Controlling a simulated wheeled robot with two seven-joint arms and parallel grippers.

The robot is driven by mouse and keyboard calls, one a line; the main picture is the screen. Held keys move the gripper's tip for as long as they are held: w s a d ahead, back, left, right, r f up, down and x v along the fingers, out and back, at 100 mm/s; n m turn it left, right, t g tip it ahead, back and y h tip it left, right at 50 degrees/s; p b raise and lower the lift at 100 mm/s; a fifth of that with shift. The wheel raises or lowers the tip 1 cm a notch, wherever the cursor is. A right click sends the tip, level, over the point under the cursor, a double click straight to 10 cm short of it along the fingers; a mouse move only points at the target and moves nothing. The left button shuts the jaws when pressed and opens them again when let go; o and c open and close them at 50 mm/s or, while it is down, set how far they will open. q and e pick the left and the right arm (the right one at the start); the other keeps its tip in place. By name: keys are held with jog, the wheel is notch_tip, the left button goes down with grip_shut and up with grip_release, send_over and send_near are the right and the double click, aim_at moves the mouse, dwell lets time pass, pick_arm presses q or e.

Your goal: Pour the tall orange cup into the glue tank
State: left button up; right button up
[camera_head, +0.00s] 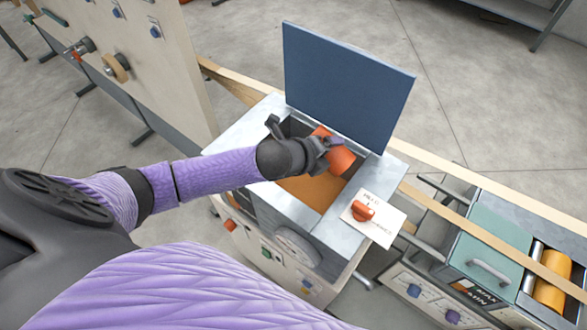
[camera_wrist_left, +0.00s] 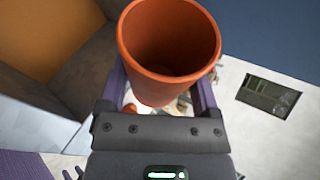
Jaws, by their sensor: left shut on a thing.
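My left gripper (camera_head: 331,146) is shut on the tall orange cup (camera_head: 342,160) and holds it over the open glue tank (camera_head: 223,140). The cup is tilted well off upright in the head view, and the fingers hide its middle. In the left wrist view the cup (camera_wrist_left: 165,85) sits between the two fingers of the gripper (camera_wrist_left: 163,92). Its round mouth faces the camera, and its inside looks empty. Orange-brown glue (camera_head: 313,190) shows in the tank below the gripper.
The tank's blue lid (camera_head: 345,85) stands open behind the cup. An orange knob (camera_head: 363,211) sits on a white plate at the tank's right corner. A beige machine panel (camera_head: 150,60) stands at the left. A teal-covered unit (camera_head: 490,240) with an orange roller is at the right.

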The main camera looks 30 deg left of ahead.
aim_at(323, 132)
pick_arm(q)
jog(key=shift+d+r, duration=0.15)
jog(key=shift+r, duration=0.15)
jog(key=shift+f+y, duration=0.2)
jog(key=shift+y, duration=0.1)
jog(key=shift+d+r+m+y+p, duration=0.15)
jog(key=shift+r+m+y+p, duration=0.35)
jog(key=shift+m+y+p, duration=0.65)
jog(key=shift+f+y, duration=0.15)
jog(key=shift+y, duration=0.1)
jog(key=shift+m+y, duration=0.3)
jog(key=shift+m, duration=0.05)
jog(key=shift+a+f+m+t+y, duration=0.1)
jog(key=shift+a+m+t+y, duration=0.1)
jog(key=shift+m+t+y, duration=0.3)
jog(key=shift+f+y, duration=0.1)
jog(key=shift+y, duration=0.4)
jog(key=shift+a+f+m+t+y+b, duration=0.45)
jog(key=shift+a+f+m+y, duration=0.25)
jog(key=shift+m+y, duration=0.35)
jog(key=shift+w+m, duration=0.1)
jog(key=shift+m, duration=0.15)
jog(key=shift+r, duration=0.15)
notch_tip(323, 132, up, 6)
jog(key=p, duration=0.7)
jog(key=shift+r, duration=0.15)
pick_arm(e)
notch_tip(323, 132, up, 9)
